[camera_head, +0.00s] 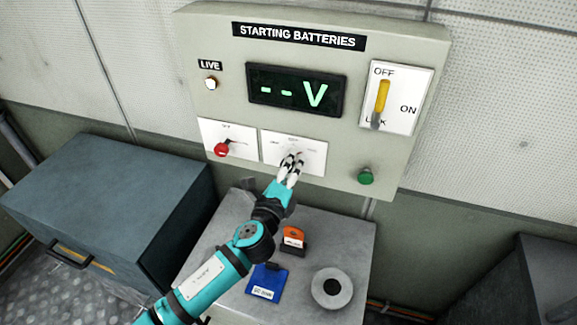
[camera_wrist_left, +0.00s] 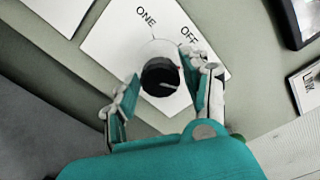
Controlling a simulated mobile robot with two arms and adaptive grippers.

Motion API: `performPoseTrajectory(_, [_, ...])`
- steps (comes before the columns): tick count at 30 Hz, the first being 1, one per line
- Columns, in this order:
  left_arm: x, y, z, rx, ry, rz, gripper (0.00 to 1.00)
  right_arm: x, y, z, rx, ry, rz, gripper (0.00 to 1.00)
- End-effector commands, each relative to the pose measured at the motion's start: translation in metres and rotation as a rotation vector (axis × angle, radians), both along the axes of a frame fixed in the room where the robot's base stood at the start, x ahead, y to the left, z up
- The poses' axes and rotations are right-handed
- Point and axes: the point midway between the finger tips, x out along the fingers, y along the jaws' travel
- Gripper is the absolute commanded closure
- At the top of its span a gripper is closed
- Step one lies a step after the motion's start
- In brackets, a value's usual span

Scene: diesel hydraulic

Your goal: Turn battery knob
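The black battery knob (camera_wrist_left: 160,77) sits on a white plate (camera_wrist_left: 111,38) marked ONE and OFF in the left wrist view. In the head view the plate (camera_head: 318,163) is on the lower middle of the STARTING BATTERIES panel, and the gripper hides the knob. My left gripper (camera_head: 292,157) is at this plate. In the left wrist view its fingers (camera_wrist_left: 162,88) are apart, one on each side of the knob, with a visible gap on the left. My right gripper is not in view.
The panel (camera_head: 220,100) also has a red knob (camera_head: 221,149), a yellow lever (camera_head: 383,95), a green button (camera_head: 366,176) and a display reading "--V" (camera_head: 295,90). A grey box (camera_head: 230,240) below bears blue and orange tags and a round disc (camera_head: 332,288).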

Motion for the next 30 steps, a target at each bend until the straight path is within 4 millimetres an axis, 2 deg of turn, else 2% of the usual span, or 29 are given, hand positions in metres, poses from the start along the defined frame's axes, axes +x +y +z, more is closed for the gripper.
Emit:
performPoseTrajectory(9, [0.000, 0.000, 0.001, -0.002, -0.002, 0.001, 0.41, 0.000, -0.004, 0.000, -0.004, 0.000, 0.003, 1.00])
performPoseTrajectory(13, [-0.007, 0.003, 0.000, -0.002, -0.001, 0.000, 0.41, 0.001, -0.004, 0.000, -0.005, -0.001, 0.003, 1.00])
performPoseTrajectory(17, [-0.028, 0.010, 0.000, -0.003, 0.002, 0.000, 0.41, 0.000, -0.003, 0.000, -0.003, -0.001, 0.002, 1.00])
performPoseTrajectory(24, [-0.077, 0.026, 0.000, -0.002, 0.001, 0.000, 0.41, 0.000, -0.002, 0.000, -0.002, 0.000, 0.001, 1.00])
performPoseTrajectory(30, [-0.105, 0.035, 0.000, -0.002, 0.001, 0.000, 0.41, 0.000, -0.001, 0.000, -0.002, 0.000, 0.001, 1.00])
